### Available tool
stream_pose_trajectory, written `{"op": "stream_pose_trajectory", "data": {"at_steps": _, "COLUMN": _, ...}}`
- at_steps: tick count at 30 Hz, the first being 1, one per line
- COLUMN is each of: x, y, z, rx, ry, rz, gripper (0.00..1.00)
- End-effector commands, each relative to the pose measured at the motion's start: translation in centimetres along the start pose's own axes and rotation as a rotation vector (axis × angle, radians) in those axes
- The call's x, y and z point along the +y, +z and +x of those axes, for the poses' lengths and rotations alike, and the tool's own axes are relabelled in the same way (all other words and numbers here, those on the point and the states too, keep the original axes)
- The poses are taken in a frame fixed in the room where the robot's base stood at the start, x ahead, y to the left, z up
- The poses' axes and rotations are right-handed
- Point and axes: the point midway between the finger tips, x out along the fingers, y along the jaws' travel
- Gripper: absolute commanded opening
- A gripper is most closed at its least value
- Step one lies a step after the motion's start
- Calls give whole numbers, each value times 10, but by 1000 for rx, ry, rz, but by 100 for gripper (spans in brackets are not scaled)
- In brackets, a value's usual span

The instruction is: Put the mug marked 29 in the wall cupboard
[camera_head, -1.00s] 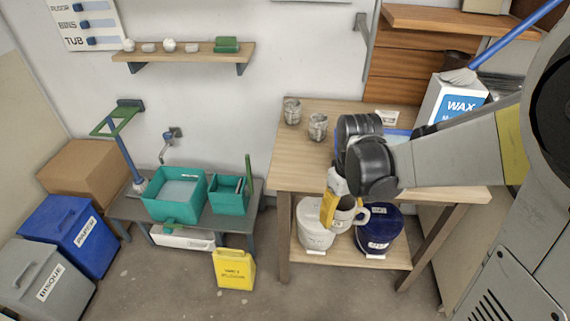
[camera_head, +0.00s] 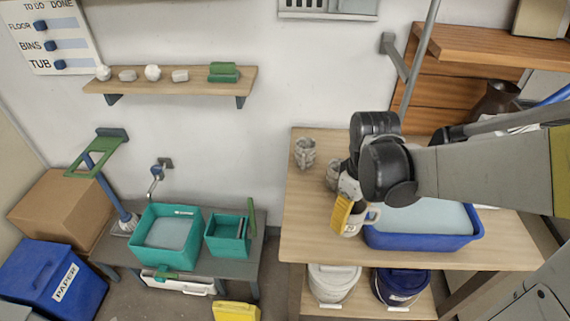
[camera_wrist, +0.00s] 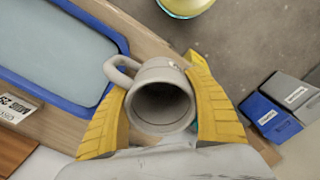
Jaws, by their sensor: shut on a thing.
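My gripper (camera_head: 345,210) is shut on a pale mug (camera_head: 352,225) with its handle on the right, above the front part of the wooden table (camera_head: 310,225). In the wrist view the mug (camera_wrist: 160,74) sits between the yellow fingers, its open mouth facing the camera and its handle to the left. It looks empty. I cannot read a number on it. Two speckled grey mugs (camera_head: 305,152) stand on the table at the left; my arm partly hides the nearer one. A grey-white unit (camera_head: 328,8) on the wall is cut off at the top edge; I cannot tell if it is the cupboard.
A blue tub (camera_head: 425,243) with pale contents stands on the table right of the mug. Lidded buckets (camera_head: 333,283) sit on the shelf below. A wooden wall shelf (camera_head: 170,83) is at the left and a higher wooden shelf (camera_head: 480,45) at the right. A card (camera_wrist: 14,107) lies near the tub.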

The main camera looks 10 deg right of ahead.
Motion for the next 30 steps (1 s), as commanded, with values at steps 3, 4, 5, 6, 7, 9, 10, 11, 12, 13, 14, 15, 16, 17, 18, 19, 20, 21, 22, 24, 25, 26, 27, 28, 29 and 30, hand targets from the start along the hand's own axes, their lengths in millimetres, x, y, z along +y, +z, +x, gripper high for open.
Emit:
{"op": "stream_pose_trajectory", "data": {"at_steps": 3, "x": -2, "y": -15, "z": 11, "rx": 0, "ry": 0, "rz": -4, "gripper": 20}}
{"op": "stream_pose_trajectory", "data": {"at_steps": 4, "x": -3, "y": -21, "z": 16, "rx": 0, "ry": 0, "rz": -4, "gripper": 20}}
{"op": "stream_pose_trajectory", "data": {"at_steps": 5, "x": -4, "y": -28, "z": 20, "rx": 0, "ry": 0, "rz": -6, "gripper": 20}}
{"op": "stream_pose_trajectory", "data": {"at_steps": 6, "x": -5, "y": -39, "z": 27, "rx": 0, "ry": 0, "rz": -5, "gripper": 20}}
{"op": "stream_pose_trajectory", "data": {"at_steps": 7, "x": -6, "y": -47, "z": 32, "rx": 0, "ry": 0, "rz": -6, "gripper": 20}}
{"op": "stream_pose_trajectory", "data": {"at_steps": 9, "x": -8, "y": -65, "z": 43, "rx": 0, "ry": 0, "rz": -5, "gripper": 20}}
{"op": "stream_pose_trajectory", "data": {"at_steps": 10, "x": -9, "y": -72, "z": 47, "rx": 0, "ry": 0, "rz": -5, "gripper": 20}}
{"op": "stream_pose_trajectory", "data": {"at_steps": 11, "x": -10, "y": -78, "z": 51, "rx": 0, "ry": 0, "rz": -4, "gripper": 20}}
{"op": "stream_pose_trajectory", "data": {"at_steps": 12, "x": -11, "y": -87, "z": 56, "rx": 0, "ry": 0, "rz": -4, "gripper": 21}}
{"op": "stream_pose_trajectory", "data": {"at_steps": 13, "x": -12, "y": -92, "z": 59, "rx": 0, "ry": 0, "rz": -4, "gripper": 21}}
{"op": "stream_pose_trajectory", "data": {"at_steps": 14, "x": -12, "y": -98, "z": 62, "rx": 0, "ry": 0, "rz": -3, "gripper": 21}}
{"op": "stream_pose_trajectory", "data": {"at_steps": 15, "x": -13, "y": -103, "z": 65, "rx": 0, "ry": 0, "rz": -2, "gripper": 21}}
{"op": "stream_pose_trajectory", "data": {"at_steps": 16, "x": -13, "y": -107, "z": 66, "rx": 0, "ry": 0, "rz": -2, "gripper": 21}}
{"op": "stream_pose_trajectory", "data": {"at_steps": 17, "x": -13, "y": -110, "z": 68, "rx": 0, "ry": 0, "rz": -2, "gripper": 21}}
{"op": "stream_pose_trajectory", "data": {"at_steps": 18, "x": -14, "y": -112, "z": 69, "rx": 0, "ry": 0, "rz": -1, "gripper": 21}}
{"op": "stream_pose_trajectory", "data": {"at_steps": 19, "x": -14, "y": -113, "z": 70, "rx": 0, "ry": 0, "rz": -1, "gripper": 21}}
{"op": "stream_pose_trajectory", "data": {"at_steps": 20, "x": -14, "y": -114, "z": 70, "rx": 0, "ry": 0, "rz": 0, "gripper": 21}}
{"op": "stream_pose_trajectory", "data": {"at_steps": 21, "x": -14, "y": -115, "z": 73, "rx": 0, "ry": 0, "rz": 0, "gripper": 21}}
{"op": "stream_pose_trajectory", "data": {"at_steps": 22, "x": -14, "y": -115, "z": 75, "rx": 0, "ry": 0, "rz": 0, "gripper": 21}}
{"op": "stream_pose_trajectory", "data": {"at_steps": 24, "x": -14, "y": -115, "z": 85, "rx": 0, "ry": 0, "rz": 0, "gripper": 20}}
{"op": "stream_pose_trajectory", "data": {"at_steps": 25, "x": -14, "y": -115, "z": 90, "rx": 0, "ry": 0, "rz": 0, "gripper": 20}}
{"op": "stream_pose_trajectory", "data": {"at_steps": 26, "x": -14, "y": -115, "z": 95, "rx": 0, "ry": 0, "rz": 0, "gripper": 20}}
{"op": "stream_pose_trajectory", "data": {"at_steps": 27, "x": -14, "y": -115, "z": 102, "rx": 0, "ry": 0, "rz": 0, "gripper": 20}}
{"op": "stream_pose_trajectory", "data": {"at_steps": 28, "x": -14, "y": -115, "z": 106, "rx": 0, "ry": 0, "rz": 0, "gripper": 20}}
{"op": "stream_pose_trajectory", "data": {"at_steps": 29, "x": -14, "y": -115, "z": 110, "rx": 0, "ry": 0, "rz": 0, "gripper": 20}}
{"op": "stream_pose_trajectory", "data": {"at_steps": 30, "x": -14, "y": -115, "z": 111, "rx": 0, "ry": 0, "rz": 0, "gripper": 20}}
